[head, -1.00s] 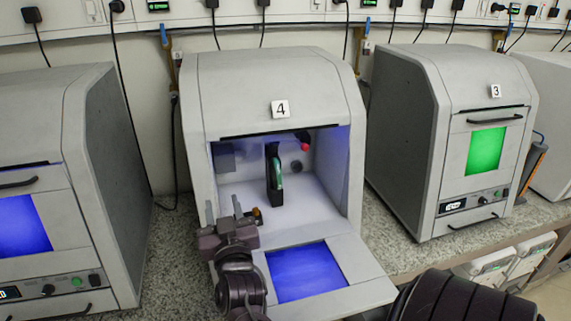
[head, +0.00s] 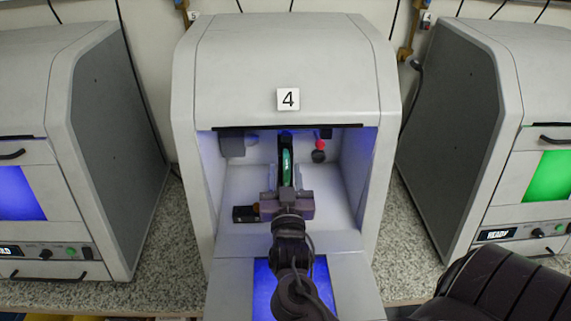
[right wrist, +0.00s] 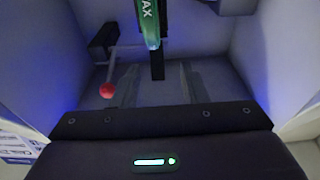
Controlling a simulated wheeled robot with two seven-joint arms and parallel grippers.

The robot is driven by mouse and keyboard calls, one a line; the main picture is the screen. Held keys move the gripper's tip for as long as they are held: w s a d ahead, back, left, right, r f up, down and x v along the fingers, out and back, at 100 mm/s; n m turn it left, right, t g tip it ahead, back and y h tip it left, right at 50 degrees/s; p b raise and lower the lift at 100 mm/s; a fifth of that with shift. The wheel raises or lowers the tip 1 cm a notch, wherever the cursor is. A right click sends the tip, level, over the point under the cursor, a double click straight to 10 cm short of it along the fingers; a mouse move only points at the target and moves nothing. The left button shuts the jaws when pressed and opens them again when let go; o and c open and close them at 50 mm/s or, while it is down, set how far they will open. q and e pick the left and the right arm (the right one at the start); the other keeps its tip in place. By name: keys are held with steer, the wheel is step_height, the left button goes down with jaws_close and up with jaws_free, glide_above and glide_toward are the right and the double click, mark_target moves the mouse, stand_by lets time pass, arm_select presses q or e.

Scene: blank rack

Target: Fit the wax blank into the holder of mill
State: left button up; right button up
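The wax blank (head: 287,165) is a green disc seen nearly edge-on inside mill 4 (head: 285,70). It sits upright in the dark holder (head: 285,145) at the back of the chamber. In the right wrist view the blank (right wrist: 149,20) shows part of its lettering, with the black holder (right wrist: 157,66) at its edge. How deep it is seated cannot be told. My right gripper (head: 286,180) is at the chamber opening, in front of the blank. Its two fingers (right wrist: 158,82) are spread apart with nothing between them. My left gripper is not in view.
The mill's door (head: 345,285) is folded down, under my right arm. A lever with a red knob (head: 320,144) is at the chamber's back right. Side walls bound the chamber closely. Other mills stand left (head: 80,150) and right (head: 450,130).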

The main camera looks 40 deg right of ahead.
mark_target(287, 163)
steer(key=shift+d+f, duration=0.25)
steer(key=shift+f, duration=0.6)
steer(key=p+x, duration=0.1)
steer(key=x, duration=0.1)
steer(key=shift+w+d+r, duration=0.15)
steer(key=shift+w+d, duration=0.05)
steer(key=shift+d, duration=0.1)
steer(key=p+x, duration=0.2)
steer(key=x, duration=0.2)
steer(key=shift+w+d+r, duration=0.1)
steer(key=shift+w+r, duration=0.05)
steer(key=shift+w, duration=0.2)
steer(key=shift+w+d, duration=0.2)
steer(key=shift+w, duration=0.1)
steer(key=shift+s, duration=0.1)
steer(key=shift+c, duration=0.4)
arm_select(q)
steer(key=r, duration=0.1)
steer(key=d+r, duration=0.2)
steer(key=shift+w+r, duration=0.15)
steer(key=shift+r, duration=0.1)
arm_select(e)
jaws_close()
